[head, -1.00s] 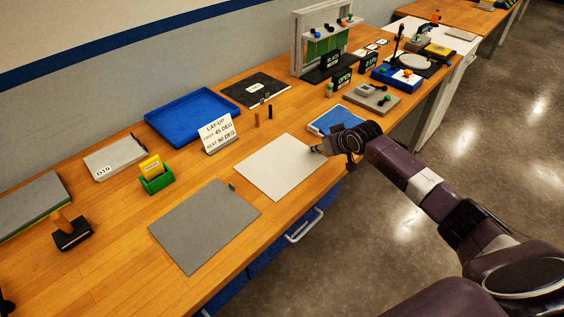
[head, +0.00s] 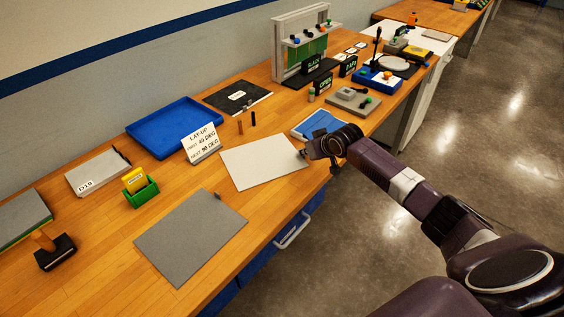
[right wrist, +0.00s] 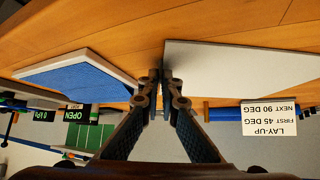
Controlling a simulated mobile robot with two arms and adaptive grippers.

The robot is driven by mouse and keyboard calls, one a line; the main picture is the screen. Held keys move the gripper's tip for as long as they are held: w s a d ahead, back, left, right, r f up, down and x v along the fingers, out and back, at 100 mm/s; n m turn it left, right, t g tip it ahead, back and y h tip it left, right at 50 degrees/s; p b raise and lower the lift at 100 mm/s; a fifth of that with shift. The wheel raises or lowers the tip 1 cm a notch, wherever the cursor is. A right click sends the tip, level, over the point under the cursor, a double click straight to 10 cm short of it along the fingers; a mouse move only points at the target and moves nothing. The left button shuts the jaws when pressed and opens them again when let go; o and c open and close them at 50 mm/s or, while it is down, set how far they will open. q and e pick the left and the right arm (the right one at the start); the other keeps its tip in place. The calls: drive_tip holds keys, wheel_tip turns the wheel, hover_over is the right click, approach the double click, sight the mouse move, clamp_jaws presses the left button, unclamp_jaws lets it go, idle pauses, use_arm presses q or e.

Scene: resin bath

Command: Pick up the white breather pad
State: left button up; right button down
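The white breather pad (head: 262,163) is a flat, pale rectangle in the middle of the head view. My right gripper (head: 306,156) is at its right edge. In the right wrist view the gripper fingers (right wrist: 162,88) come together at the edge of the pad (right wrist: 235,62), shut on it there. The pad appears to be held slightly above the wooden bench; the exact gap is hard to tell. The gripped spot itself is mostly hidden by the fingertips. My left gripper is not in view.
A grey sheet (head: 190,240) lies in front of the pad. The lay-up sign (head: 201,143) and blue tray (head: 176,125) are behind it. A blue-topped pad (head: 318,122) lies beyond my gripper. The green box (head: 142,194) stands to the left.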

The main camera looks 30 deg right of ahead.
drive_tip(key=shift+r, duration=0.15)
wheel_tip(320, 180, up, 20)
drive_tip(key=b, duration=0.3)
idle(0.4)
